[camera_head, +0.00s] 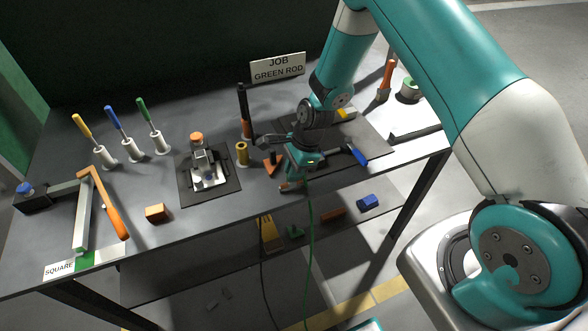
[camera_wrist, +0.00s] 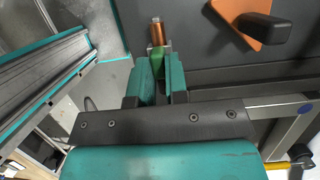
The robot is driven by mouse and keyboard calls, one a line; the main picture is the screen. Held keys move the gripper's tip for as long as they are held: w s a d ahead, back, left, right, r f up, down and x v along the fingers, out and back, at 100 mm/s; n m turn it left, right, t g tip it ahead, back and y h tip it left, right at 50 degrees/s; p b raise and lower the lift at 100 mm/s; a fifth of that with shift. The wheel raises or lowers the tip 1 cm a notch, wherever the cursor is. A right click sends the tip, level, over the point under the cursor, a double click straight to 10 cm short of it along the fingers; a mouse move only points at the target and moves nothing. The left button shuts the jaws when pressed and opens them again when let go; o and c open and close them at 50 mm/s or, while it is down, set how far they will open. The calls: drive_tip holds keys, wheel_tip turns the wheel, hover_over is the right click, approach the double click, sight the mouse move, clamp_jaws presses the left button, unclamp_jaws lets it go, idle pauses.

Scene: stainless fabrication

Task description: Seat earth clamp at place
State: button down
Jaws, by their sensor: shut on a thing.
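My gripper (camera_head: 292,180) is low at the table's front edge, right of the middle. In the wrist view its teal fingers (camera_wrist: 161,82) are shut on the earth clamp, a green piece (camera_wrist: 157,63) with a copper-coloured cylinder (camera_wrist: 157,33) pointing away from me. In the head view the copper end (camera_head: 284,187) shows just below the gripper, at the edge. A green cable (camera_head: 309,240) hangs down from there towards the floor. I cannot tell whether the clamp touches the table. The fingers hide part of it.
An orange piece with a dark knob (camera_wrist: 262,28) stands close by; a brass cylinder (camera_head: 242,153) is left of my gripper. A dark mat (camera_head: 375,138) with tools lies right. A fixture sits on a black plate (camera_head: 228,188). A lower shelf (camera_head: 190,245) holds blocks.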

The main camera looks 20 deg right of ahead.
drive_tip(key=shift+f, duration=0.25)
drive_tip(key=c, duration=1.1)
unclamp_jaws()
drive_tip(key=shift+o, duration=0.2)
drive_tip(key=shift+r, duration=0.15)
drive_tip(key=b+v, duration=0.3)
drive_tip(key=v, duration=1.4)
drive_tip(key=shift+s+r, duration=0.1)
